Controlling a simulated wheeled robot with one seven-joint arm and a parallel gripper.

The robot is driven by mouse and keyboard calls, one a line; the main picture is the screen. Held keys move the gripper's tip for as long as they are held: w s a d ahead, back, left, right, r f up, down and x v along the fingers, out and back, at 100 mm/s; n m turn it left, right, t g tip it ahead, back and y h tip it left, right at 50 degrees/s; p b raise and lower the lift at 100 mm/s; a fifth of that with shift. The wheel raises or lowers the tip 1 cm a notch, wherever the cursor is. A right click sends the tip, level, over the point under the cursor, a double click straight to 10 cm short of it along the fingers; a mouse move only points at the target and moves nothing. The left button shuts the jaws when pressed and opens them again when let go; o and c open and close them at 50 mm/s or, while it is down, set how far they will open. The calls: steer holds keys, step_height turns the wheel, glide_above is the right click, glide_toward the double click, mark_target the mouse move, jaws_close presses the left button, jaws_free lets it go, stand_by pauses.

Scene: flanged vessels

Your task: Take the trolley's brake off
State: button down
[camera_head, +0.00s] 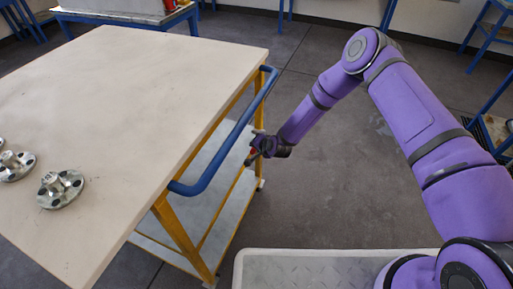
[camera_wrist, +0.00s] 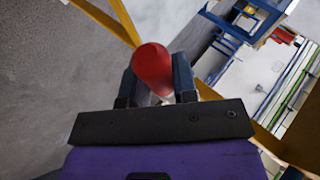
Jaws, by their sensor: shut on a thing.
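The trolley (camera_head: 165,75) has a wide beige top, a yellow frame and a lower grey shelf. A blue push handle (camera_head: 228,135) runs along its right end. My gripper (camera_head: 255,152) is below and just right of that handle, near the trolley's yellow upright. In the wrist view my gripper (camera_wrist: 154,82) has its two dark fingers on either side of a red rounded knob (camera_wrist: 152,62), shut on it. The knob looks like the grip of the brake lever; its lower part is hidden between the fingers. Only a small bit of red shows by the gripper in the head view.
Several metal flanged parts (camera_head: 61,188) lie on the trolley top at the left. A pale platform with a tread-patterned top (camera_head: 300,268) is at the bottom. Blue-framed benches (camera_head: 130,20) stand at the back and right. The grey floor (camera_head: 335,160) right of the trolley is open.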

steer(key=shift+r, duration=0.15)
stand_by(0.4)
steer(key=c, duration=0.9)
jaws_free()
steer(key=v, duration=1.1)
steer(key=shift+w, duration=0.25)
steer(key=shift+d, duration=0.1)
steer(key=shift+r, duration=0.1)
